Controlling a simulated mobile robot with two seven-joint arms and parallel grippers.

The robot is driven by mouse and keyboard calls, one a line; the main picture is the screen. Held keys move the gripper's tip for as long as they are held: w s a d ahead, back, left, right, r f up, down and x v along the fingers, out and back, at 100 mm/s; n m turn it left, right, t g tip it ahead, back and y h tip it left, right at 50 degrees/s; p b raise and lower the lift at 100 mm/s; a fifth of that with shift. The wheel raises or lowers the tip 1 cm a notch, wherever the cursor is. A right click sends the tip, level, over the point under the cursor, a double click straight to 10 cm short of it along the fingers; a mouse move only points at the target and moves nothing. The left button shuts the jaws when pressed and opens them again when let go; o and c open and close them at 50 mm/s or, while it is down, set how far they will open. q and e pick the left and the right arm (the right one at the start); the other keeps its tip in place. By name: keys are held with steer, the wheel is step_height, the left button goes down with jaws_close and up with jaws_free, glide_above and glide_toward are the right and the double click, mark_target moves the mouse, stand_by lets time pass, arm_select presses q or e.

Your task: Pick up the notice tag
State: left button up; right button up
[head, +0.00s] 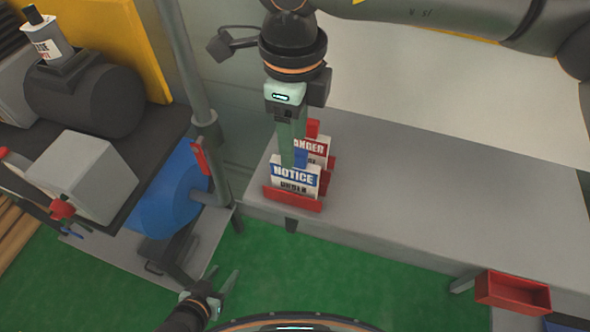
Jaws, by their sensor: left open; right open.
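The notice tag (294,178) is a white card with a blue band reading "NOTICE". It stands upright in a red holder (292,200) at the near left end of the grey bench. A danger tag (313,147), white with a red band, stands just behind it. My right gripper (291,165) reaches down from above. It is open, with its fingertips at the top of the notice tag; whether they touch it I cannot tell. The fingers partly hide both tags. My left gripper (228,292) is low at the bottom left, open and empty, far from the tags.
The grey bench (430,200) is clear to the right of the holder. A red bin (512,292) sits at its front edge. A grey post (203,110) and a cart with a dark tank (85,100) and a blue round object (170,195) stand left. The floor is green.

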mark_target(295, 174)
step_height(295, 174, down, 4)
steer(key=shift+f, duration=0.25)
steer(key=f, duration=0.2)
steer(key=f+p, duration=0.1)
steer(key=f, duration=0.1)
steer(key=shift+w+d+f, duration=0.1)
steer(key=shift+w+f, duration=0.05)
steer(key=shift+w, duration=0.05)
steer(key=shift+f, duration=0.5)
jaws_close()
